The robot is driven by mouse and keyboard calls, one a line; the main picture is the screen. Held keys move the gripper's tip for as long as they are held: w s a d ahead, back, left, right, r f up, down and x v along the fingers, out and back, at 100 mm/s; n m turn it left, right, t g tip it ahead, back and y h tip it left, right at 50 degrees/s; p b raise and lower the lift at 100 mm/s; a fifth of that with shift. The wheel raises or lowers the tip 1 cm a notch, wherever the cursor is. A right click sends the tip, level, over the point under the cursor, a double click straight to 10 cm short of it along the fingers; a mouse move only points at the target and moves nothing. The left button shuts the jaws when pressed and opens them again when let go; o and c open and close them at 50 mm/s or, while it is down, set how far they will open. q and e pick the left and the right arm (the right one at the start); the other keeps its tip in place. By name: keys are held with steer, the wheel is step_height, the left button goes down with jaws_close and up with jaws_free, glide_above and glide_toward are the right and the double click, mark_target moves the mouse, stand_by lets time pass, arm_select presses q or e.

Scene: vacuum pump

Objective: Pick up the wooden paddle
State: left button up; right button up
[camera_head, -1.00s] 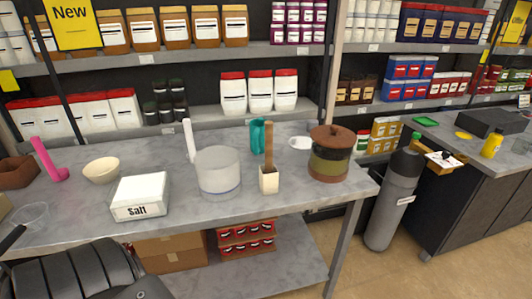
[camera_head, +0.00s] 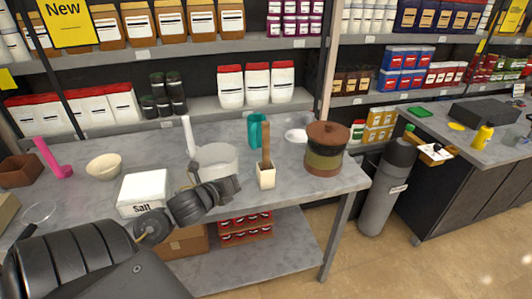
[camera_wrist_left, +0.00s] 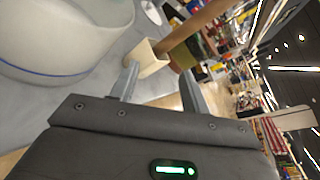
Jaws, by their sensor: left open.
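The wooden paddle (camera_head: 266,145) stands upright in the head view, its brown shaft rising from a small cream square cup (camera_head: 266,177) on the grey table (camera_head: 330,185). In the left wrist view the brown shaft (camera_wrist_left: 195,25) and the cream cup (camera_wrist_left: 148,58) lie just beyond the fingers. My left gripper (camera_head: 236,185) is just left of the cup, in front of the white pot (camera_head: 220,158). In the left wrist view my left gripper (camera_wrist_left: 158,82) is open, with nothing between its fingers. My right gripper does not show.
A salt box (camera_head: 143,190) sits left of the pot. A white upright utensil (camera_head: 188,135) and a teal item (camera_head: 257,130) stand behind. A banded jar (camera_head: 326,155) with a brown lid stands right of the cup. Clear tabletop lies between cup and jar.

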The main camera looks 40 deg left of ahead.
mark_target(263, 130)
arm_select(q)
step_height(263, 130, up, 9)
steer(key=w+m+t+h, duration=0.2)
steer(key=w+m+t, duration=0.1)
steer(key=m, duration=0.6)
steer(key=w, duration=0.1)
steer(key=w+p, duration=0.1)
steer(key=w, duration=0.1)
steer(key=w+p, duration=0.1)
steer(key=w, duration=0.1)
steer(key=shift+w+a+r, duration=0.15)
steer(key=shift+w+a, duration=0.05)
steer(key=shift+a, duration=0.2)
steer(key=w+p, duration=0.1)
steer(key=w, duration=0.1)
steer(key=w+r+p, duration=0.1)
steer(key=w+p, duration=0.1)
steer(key=shift+w, duration=0.2)
steer(key=shift+w+d+f, duration=0.1)
steer(key=shift+w+f, duration=0.1)
steer(key=shift+w, duration=0.25)
steer(key=shift+s, duration=0.1)
steer(key=shift+c, duration=0.9)
jaws_close()
